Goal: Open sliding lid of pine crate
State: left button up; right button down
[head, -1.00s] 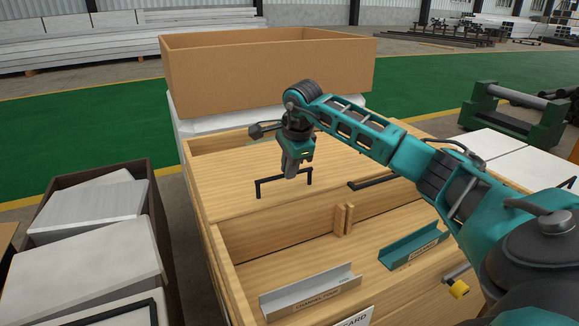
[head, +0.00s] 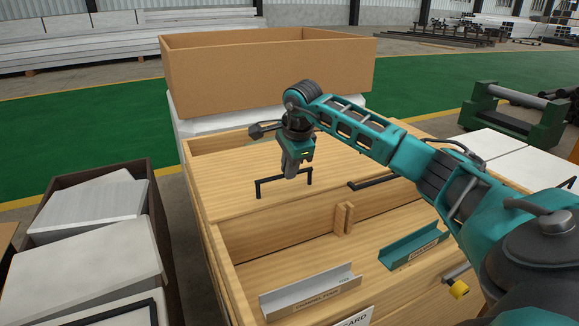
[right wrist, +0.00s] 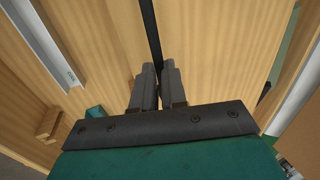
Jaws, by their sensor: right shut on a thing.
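The pine crate (head: 222,258) stands in front of me in the head view. Its flat sliding lid (head: 222,177) covers the rear part, and the front part is open. A black bar handle (head: 260,188) stands on the lid. My right gripper (head: 290,175) is shut on the middle of this handle, fingers pointing down. In the right wrist view the black handle (right wrist: 150,28) runs up from between the fingers of my right gripper (right wrist: 158,72). My right arm hides the right part of the lid. My left gripper is not in view.
In the open front lie a grey channel (head: 310,290) and a teal channel (head: 412,247); a small wooden block (head: 343,218) stands by the lid's front edge. A second black bar (head: 368,184) is partly behind my arm. A brown box (head: 265,75) stands behind; a dark bin (head: 160,235) stands left.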

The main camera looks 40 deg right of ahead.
aim_at(281, 182)
jog(key=shift+w+d+r+p, duration=0.15)
jog(key=shift+w+p, duration=0.15)
jog(key=shift+w, duration=0.15)
jog(key=w, duration=0.1)
jog(key=w+p, duration=0.1)
jog(key=shift+w+d, duration=0.4)
jog(key=shift+w+d+p, duration=0.25)
jog(key=shift+w+p, duration=0.05)
jog(key=shift+w, duration=0.2)
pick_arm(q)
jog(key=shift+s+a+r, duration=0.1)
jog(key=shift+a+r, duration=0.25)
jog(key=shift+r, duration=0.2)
pick_arm(e)
jog(key=c, duration=1.2)
grip_release()
jog(key=shift+o, duration=0.2)
